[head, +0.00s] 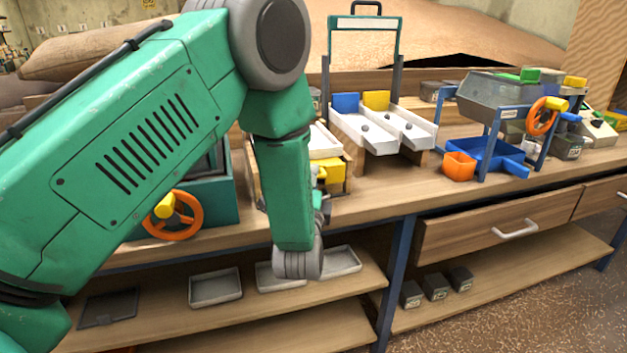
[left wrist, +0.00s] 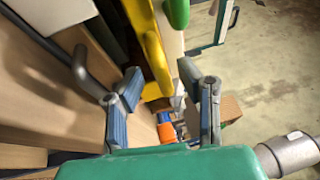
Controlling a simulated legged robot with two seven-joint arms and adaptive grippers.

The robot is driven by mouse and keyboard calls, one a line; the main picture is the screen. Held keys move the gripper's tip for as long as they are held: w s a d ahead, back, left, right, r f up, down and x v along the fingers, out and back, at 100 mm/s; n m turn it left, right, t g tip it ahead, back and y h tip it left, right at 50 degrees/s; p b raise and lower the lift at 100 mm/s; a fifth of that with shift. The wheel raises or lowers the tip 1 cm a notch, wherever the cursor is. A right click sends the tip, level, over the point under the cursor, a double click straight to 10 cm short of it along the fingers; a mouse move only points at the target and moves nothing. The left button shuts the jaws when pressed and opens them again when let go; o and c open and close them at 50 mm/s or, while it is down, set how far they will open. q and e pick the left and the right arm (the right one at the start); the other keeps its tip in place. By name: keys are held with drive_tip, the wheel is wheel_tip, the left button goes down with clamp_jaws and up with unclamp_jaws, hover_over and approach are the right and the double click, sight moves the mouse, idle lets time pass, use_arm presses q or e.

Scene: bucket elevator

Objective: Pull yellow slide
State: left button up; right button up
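My left gripper (left wrist: 160,82) shows in the left wrist view with its two blue-grey fingers apart and nothing clearly held between them. A long yellow part (left wrist: 150,48) runs down beyond the gap between the fingers; I cannot tell whether either finger touches it. In the head view, a yellow block (head: 331,175) shows just right of my green left forearm, which hides part of it. Another yellow block (head: 376,100) stands at the back of a white two-channel tray, beside a blue block. I cannot tell for certain which yellow part is the slide. My right gripper is not in view.
White sloping trays (head: 385,130) stand right of my arm. Farther right is a blue-framed hopper (head: 492,95) with an orange wheel. A teal box with an orange wheel (head: 173,215) stands at left. Grey trays (head: 215,288) lie on the lower shelf. A dark bar (left wrist: 85,72) runs near the left finger.

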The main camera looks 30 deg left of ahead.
use_arm(q)
drive_tip(key=v, duration=1.2)
drive_tip(key=shift+f, duration=0.1)
